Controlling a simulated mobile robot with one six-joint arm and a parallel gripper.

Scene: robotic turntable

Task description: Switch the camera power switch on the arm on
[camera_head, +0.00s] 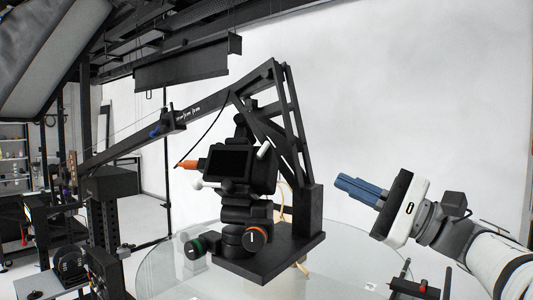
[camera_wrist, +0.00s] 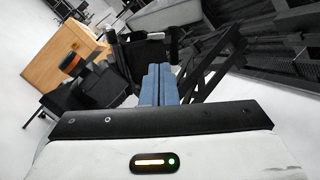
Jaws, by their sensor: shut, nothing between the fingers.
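A black boom arm (camera_head: 210,105) runs from the left up to a peak above a black upright frame. A camera rig with a dark screen (camera_head: 232,162) sits below the boom on a black base. I cannot make out the power switch for certain; a small blue part (camera_head: 157,131) shows on the boom. My gripper (camera_head: 340,183), with blue fingers, is shut and empty. It is to the right of the frame, apart from it, pointing left. In the wrist view the shut fingers (camera_wrist: 159,68) point toward the black rig (camera_wrist: 148,48), partly hiding it.
A round glass turntable (camera_head: 160,265) lies under the rig. A wooden cabinet (camera_wrist: 62,54) stands behind in the wrist view. Space between my gripper and the upright frame looks free.

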